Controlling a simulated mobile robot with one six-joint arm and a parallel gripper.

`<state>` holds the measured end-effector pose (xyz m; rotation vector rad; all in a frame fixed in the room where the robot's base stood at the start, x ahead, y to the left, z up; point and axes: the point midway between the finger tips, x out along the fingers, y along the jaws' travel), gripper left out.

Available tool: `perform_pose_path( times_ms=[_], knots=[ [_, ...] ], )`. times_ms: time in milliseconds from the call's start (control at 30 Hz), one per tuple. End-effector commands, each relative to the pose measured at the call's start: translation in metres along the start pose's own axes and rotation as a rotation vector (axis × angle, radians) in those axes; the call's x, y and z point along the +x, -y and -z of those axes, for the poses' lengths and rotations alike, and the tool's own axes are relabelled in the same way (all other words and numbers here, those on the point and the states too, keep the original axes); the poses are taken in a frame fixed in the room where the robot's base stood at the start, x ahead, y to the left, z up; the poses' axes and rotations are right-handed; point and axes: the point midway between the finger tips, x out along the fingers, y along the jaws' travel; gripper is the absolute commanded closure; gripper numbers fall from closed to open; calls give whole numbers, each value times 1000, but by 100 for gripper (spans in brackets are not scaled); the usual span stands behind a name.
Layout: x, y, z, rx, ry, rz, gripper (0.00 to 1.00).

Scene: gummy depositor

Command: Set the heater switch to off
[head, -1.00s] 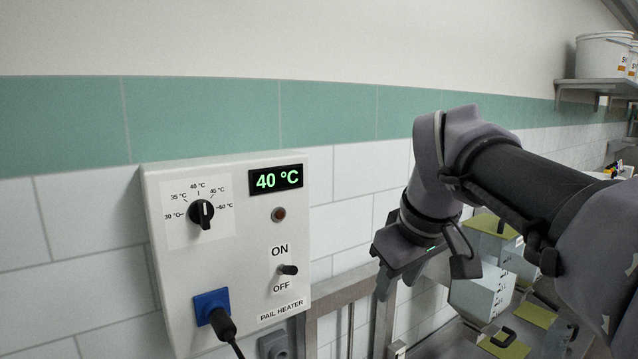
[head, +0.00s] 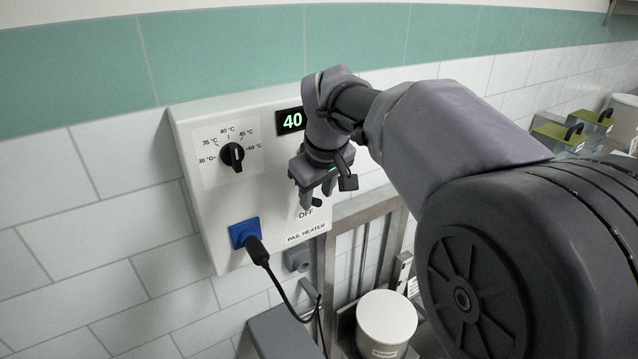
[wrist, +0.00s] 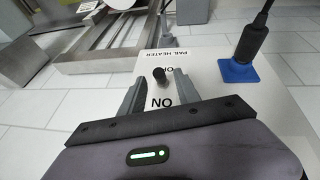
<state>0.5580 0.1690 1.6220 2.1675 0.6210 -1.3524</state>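The heater switch is a small dark toggle lever (head: 317,202) on the white pail heater box (head: 205,200), just above the OFF label in the head view. My gripper (head: 314,194) is in front of the box and hides the ON label there. In the wrist view, the picture is turned upside down and the switch (wrist: 159,76) shows between my two open fingers (wrist: 159,88), one on each side. I see a gap beside the lever and no clear grip on it. Which way the lever is set, I cannot tell.
The box also carries a black temperature dial (head: 232,156), a display (head: 290,121) reading 40, partly covered by my arm, and a blue plug (head: 244,233) with a black cable. A white pail (head: 386,322) stands below. A metal frame (head: 340,240) is right of the box.

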Motion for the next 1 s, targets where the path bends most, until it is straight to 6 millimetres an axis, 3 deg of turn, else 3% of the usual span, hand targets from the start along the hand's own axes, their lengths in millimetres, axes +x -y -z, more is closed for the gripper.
perform_pose_path(
  times_ms=[133,400,433,633,1000],
  knots=[
    [13,0,0,0,1,0,61],
    [16,0,0,-1,-1,-1,61],
    [16,0,0,0,-1,-1,63],
    [15,0,0,0,-1,-1,100],
    [21,1,-4,5,-35,-6,100]
  ],
)
